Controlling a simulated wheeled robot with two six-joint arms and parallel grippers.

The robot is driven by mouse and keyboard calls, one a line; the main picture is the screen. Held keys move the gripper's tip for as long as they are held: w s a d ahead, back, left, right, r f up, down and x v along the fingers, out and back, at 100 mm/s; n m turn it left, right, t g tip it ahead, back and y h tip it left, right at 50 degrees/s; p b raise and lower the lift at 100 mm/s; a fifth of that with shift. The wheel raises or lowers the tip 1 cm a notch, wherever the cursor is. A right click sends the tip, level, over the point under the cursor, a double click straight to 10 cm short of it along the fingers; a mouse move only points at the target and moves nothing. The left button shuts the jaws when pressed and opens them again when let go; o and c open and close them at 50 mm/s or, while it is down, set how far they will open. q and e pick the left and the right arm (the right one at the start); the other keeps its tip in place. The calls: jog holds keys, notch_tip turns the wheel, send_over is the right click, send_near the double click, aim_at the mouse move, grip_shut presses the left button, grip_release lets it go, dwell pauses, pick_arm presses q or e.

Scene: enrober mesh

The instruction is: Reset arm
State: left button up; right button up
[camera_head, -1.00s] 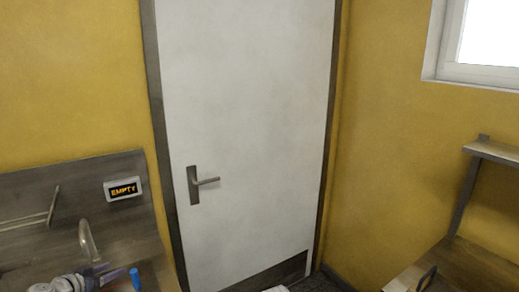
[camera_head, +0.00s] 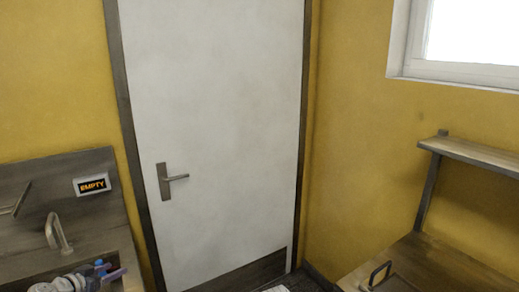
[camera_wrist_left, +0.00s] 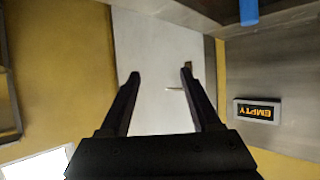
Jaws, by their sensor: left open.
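My left gripper (camera_wrist_left: 160,73) shows in the left wrist view, its two black fingers spread apart with nothing between them. Beyond the fingers are the white door and its handle, upside down in that view. In the head view a grey and white part of my left arm (camera_head: 70,283) shows at the bottom left, low over the sink counter; its fingertips are hard to make out there. My right gripper is in neither view.
A white door (camera_head: 215,130) with a metal handle (camera_head: 175,177) is shut ahead. At left are a faucet (camera_head: 55,232), an EMPTY sign (camera_head: 92,185) and a blue object (camera_head: 101,267) near my arm. A wooden bench (camera_head: 440,265) with a shelf (camera_head: 475,153) stands at right.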

pick_arm(q)
jog(key=s+d+f+m+g+h, duration=0.1)
jog(key=d+f+g, duration=0.25)
jog(key=d, duration=0.75)
jog(key=s+d+f+m+g+h, duration=0.1)
jog(key=d+f+g, duration=0.25)
jog(key=d, duration=0.85)
jog(key=s+d+f+g+y, duration=0.2)
jog(key=s+d+g+y, duration=0.1)
jog(key=s+d, duration=0.4)
jog(key=s+d+f+n+g+y, duration=0.1)
jog(key=s+d+f+g+y, duration=0.1)
jog(key=s+d, duration=0.6)
jog(key=shift+d+f+g+y+p, duration=0.2)
jog(key=shift+f+g+y+p, duration=0.15)
jog(key=shift+y, duration=0.35)
